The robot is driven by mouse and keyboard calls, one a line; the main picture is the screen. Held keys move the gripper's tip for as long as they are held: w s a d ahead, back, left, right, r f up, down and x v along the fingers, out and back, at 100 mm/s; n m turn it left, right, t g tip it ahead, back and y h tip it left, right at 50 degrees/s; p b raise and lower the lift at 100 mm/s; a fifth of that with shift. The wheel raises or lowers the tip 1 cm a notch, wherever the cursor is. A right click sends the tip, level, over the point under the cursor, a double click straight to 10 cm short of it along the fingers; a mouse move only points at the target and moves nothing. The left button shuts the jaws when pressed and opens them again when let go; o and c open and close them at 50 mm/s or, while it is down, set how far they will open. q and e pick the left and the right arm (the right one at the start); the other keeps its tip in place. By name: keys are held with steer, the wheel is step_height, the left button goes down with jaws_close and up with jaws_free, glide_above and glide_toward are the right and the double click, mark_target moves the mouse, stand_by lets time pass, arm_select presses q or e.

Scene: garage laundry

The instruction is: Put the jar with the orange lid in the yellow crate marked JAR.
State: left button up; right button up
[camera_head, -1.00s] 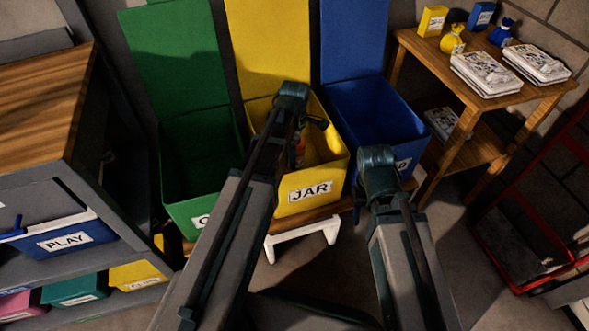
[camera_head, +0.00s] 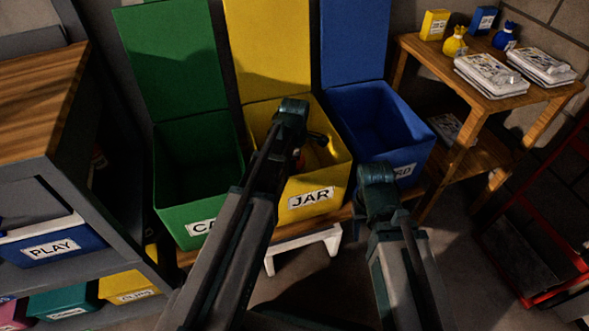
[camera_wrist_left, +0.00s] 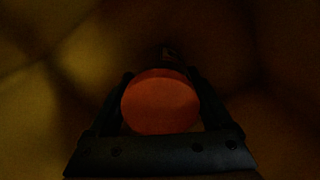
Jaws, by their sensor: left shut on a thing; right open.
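The yellow crate marked JAR (camera_head: 322,185) stands in the middle of the head view, between a green and a blue crate. My left gripper (camera_head: 303,152) reaches down into its opening, partly hidden by my own arm. In the left wrist view, the left gripper (camera_wrist_left: 160,108) is shut on the jar with the round orange lid (camera_wrist_left: 160,102), with a finger on each side. Dim yellow walls surround it there. The jar's body is hidden below the lid, and I cannot tell whether it touches the crate floor. My right gripper (camera_head: 372,205) is open and empty-looking, low in front of the blue crate.
The green crate (camera_head: 195,218) and blue crate (camera_head: 405,160) stand close on either side, with raised lids behind. A wooden table (camera_head: 410,45) with paper stacks is at the right. A shelf unit with a PLAY bin (camera_head: 50,250) is at the left. A red frame (camera_head: 555,295) stands far right.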

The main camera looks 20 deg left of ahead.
arm_select(q)
steer(key=shift+f, duration=0.35)
steer(key=o, duration=1.5)
steer(key=shift+c, duration=0.2)
steer(key=shift+r, duration=0.1)
step_height(320, 180, up, 13)
steer(key=p, duration=1.2)
steer(key=shift+f, duration=0.2)
